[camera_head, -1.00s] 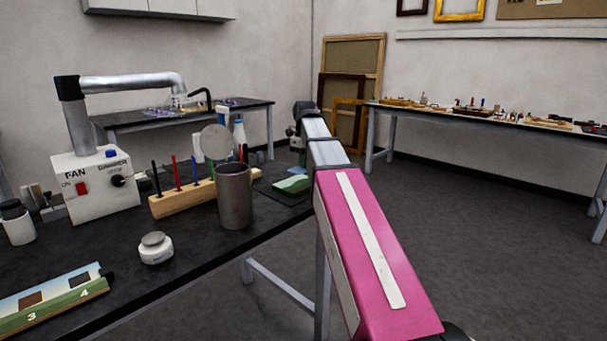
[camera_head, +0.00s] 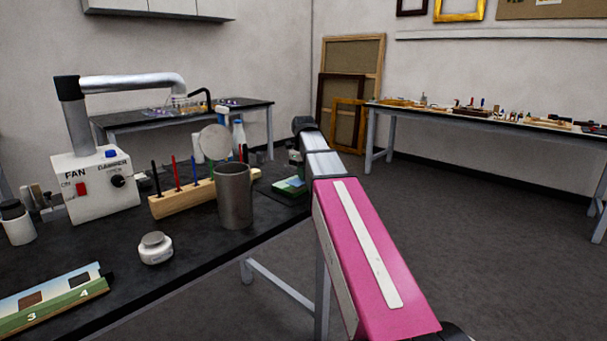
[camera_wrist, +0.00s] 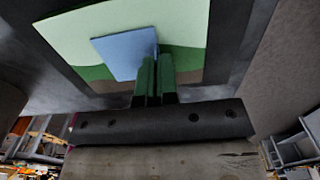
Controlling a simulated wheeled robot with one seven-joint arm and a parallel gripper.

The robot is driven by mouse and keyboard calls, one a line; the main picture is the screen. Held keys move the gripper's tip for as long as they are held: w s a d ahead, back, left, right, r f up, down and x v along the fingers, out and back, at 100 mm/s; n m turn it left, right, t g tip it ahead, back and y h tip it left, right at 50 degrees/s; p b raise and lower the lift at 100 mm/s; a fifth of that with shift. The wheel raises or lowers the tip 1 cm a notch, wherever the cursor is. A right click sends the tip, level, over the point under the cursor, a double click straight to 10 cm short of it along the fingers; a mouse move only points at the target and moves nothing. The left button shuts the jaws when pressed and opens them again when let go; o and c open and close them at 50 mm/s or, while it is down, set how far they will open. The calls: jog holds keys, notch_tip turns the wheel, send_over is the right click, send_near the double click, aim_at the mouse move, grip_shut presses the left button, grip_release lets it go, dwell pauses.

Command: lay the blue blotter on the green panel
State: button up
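In the wrist view the blue blotter (camera_wrist: 125,52) is a small flat blue piece over the green panel (camera_wrist: 185,18), which has a pale green area and a darker green band. My gripper (camera_wrist: 155,68) is over the panel, its two fingers close together at the blotter's right edge, and it appears shut on the blotter. I cannot tell whether the blotter touches the panel. In the head view the panel (camera_head: 289,187) lies near the bench's far right corner, partly hidden by my arm.
The floor on the right is clear.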

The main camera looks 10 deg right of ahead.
jog(key=o, duration=0.3)
notch_tip(320, 180, up, 12)
jog(key=shift+r, duration=0.2)
dwell(0.5)
jog(key=shift+s, duration=0.15)
